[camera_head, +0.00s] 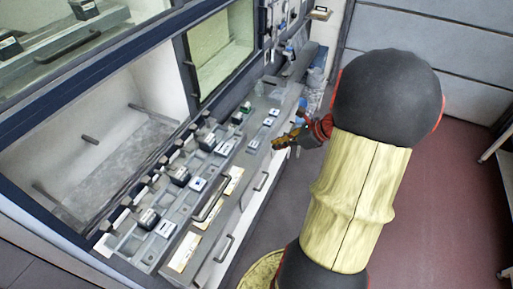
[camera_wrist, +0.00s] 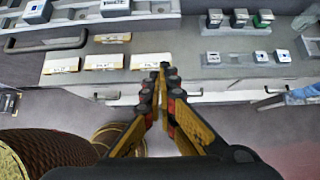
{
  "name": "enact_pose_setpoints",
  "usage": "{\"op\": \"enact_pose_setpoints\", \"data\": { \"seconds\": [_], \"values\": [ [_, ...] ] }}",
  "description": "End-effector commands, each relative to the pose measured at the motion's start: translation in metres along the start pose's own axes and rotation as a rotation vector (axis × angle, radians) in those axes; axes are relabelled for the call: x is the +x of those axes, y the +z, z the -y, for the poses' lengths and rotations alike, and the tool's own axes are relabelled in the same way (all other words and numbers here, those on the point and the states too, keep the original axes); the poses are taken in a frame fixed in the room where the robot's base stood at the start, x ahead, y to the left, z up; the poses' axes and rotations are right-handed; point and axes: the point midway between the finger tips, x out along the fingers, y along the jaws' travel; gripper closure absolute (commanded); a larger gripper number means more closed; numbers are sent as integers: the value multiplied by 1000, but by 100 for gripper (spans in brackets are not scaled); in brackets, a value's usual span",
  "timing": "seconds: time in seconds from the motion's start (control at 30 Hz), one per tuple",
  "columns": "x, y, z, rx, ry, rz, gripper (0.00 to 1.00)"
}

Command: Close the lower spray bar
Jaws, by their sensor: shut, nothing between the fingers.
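My gripper (camera_head: 281,143) is shut and empty. In the wrist view its yellow and black fingers (camera_wrist: 163,68) meet at the tips, in front of a long bench front. The lower spray bar cannot be told apart by name. A pale lower front (camera_head: 243,215) with small dark bar handles runs along the bench; one handle (camera_head: 225,247) is near the bottom and another (camera_head: 261,180) further up. In the wrist view handles show left (camera_wrist: 108,97) and right (camera_wrist: 280,90) of the fingers. Whether this front stands out or is flush cannot be told.
Several switch blocks (camera_head: 180,177) line the bench top, below an open pale chamber (camera_head: 100,115). Bottles (camera_head: 302,104) stand past my gripper. The red-brown floor (camera_head: 440,200) at right is clear.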

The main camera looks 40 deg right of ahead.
Motion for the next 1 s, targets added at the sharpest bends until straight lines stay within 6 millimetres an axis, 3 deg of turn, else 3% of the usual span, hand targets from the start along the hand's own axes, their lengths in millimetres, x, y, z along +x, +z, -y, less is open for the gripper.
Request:
{"op": "enact_pose_setpoints", "data": {
  "seconds": [0.17, 0.6, 0.8, 1.0],
  "values": [
    [20, 0, -1, 2, 5, -2, 100],
    [104, -1, -2, 0, 6, -4, 100],
    [119, 21, -1, -2, 2, -3, 100],
    [126, 27, -1, -1, 2, -3, 100]
  ]
}}
